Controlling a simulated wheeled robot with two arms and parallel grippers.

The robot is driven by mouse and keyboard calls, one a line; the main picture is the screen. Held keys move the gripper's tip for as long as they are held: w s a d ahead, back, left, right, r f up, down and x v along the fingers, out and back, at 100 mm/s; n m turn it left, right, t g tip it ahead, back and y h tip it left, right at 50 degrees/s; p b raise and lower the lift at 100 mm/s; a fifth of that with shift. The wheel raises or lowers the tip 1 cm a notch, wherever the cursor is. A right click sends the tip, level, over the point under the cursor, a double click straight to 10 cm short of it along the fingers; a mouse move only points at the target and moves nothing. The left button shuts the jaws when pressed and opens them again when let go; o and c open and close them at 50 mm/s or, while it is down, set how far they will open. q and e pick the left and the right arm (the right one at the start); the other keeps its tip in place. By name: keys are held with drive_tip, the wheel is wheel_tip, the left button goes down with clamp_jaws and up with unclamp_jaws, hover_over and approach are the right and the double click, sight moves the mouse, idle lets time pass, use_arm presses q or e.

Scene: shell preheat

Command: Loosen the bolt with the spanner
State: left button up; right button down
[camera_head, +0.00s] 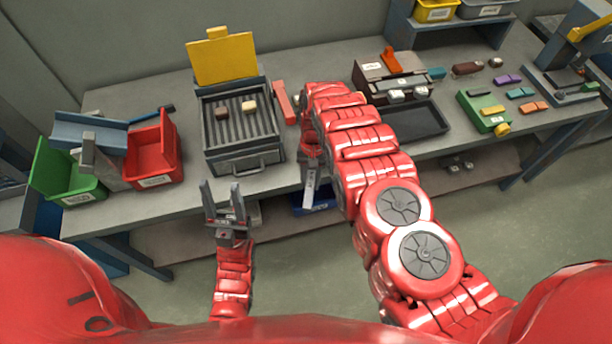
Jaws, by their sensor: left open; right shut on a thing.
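My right gripper (311,170) is in front of the bench's near edge, beside the grey slatted unit, pointing down. It is shut on a narrow light grey metal piece (310,188) that looks like the spanner; my own red arm partly hides it. My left gripper (226,203) is open and empty, fingers pointing up, in front of the bench below the slatted unit. I cannot make out the bolt in this view.
A grey slatted unit (214,151) with a raised yellow plate (222,59) stands on the bench (330,60). A red bin (153,152) and green bin (65,172) are left. A black tray (418,122) and coloured blocks lie right. A blue bin (322,199) sits below.

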drive_tip(key=w+d+n+t+h+b, duration=0.1)
drive_tip(key=w+d+n+h+b, duration=0.2)
drive_tip(key=d+n, duration=0.9)
drive_tip(key=w, duration=0.3)
idle(0.5)
drive_tip(key=shift+r+t, duration=0.1)
drive_tip(key=shift+t, duration=0.2)
